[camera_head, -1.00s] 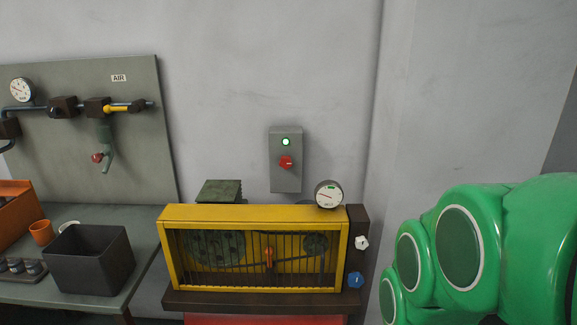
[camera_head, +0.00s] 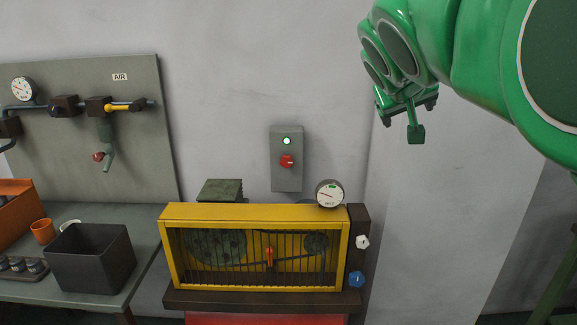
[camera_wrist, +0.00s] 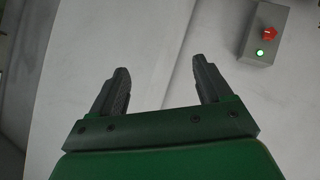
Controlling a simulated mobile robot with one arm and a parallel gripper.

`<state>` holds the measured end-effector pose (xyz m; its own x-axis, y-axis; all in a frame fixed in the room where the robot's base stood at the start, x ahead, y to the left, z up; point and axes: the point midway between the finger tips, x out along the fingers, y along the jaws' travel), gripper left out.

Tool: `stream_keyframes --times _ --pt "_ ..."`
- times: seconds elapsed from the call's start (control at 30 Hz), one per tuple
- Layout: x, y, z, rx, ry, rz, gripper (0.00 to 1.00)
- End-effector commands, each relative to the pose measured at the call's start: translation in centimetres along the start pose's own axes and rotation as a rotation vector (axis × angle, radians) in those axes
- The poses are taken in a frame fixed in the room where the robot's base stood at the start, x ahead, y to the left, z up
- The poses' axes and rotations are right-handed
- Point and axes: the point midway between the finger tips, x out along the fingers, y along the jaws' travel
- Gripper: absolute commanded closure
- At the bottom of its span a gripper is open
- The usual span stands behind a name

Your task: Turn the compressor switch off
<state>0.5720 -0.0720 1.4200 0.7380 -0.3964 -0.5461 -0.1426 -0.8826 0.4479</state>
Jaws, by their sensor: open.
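The compressor switch is a red rotary knob (camera_head: 287,161) on a grey wall box (camera_head: 287,180), with a lit green lamp (camera_head: 287,141) above it. The box hangs on the wall above the yellow-caged compressor (camera_head: 185,211). My gripper (camera_head: 414,135) is up at the right of the head view, right of the box and apart from it. In the wrist view my gripper (camera_wrist: 158,85) is open and empty, its two dark fingers facing bare wall. The red knob (camera_wrist: 270,34) and the green lamp (camera_wrist: 260,52) show there at the upper right.
A round gauge (camera_head: 329,193) stands on the cage's top right corner. White (camera_head: 362,242) and blue (camera_head: 356,279) knobs sit on its right side. A bench with a dark bin (camera_head: 92,265) and an air pipe panel (camera_head: 140,165) are at the left. The wall around the box is clear.

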Motion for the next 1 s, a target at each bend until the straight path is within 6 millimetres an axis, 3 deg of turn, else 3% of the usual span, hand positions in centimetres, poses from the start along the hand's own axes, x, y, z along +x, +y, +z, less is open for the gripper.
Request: stream_keyframes --times 0.1,0.3,0.77,1.0 --pt "-0.7 0.9 -3.4 0.001 0.076 0.028 0.21" --pt "-2.1 2.3 -8.3 0.004 0.190 0.069 0.21" --pt "0.7 3.4 -12.4 -0.315 0.209 0.370 0.21" --pt "3.9 1.1 -16.3 -0.678 0.205 0.614 0.21"
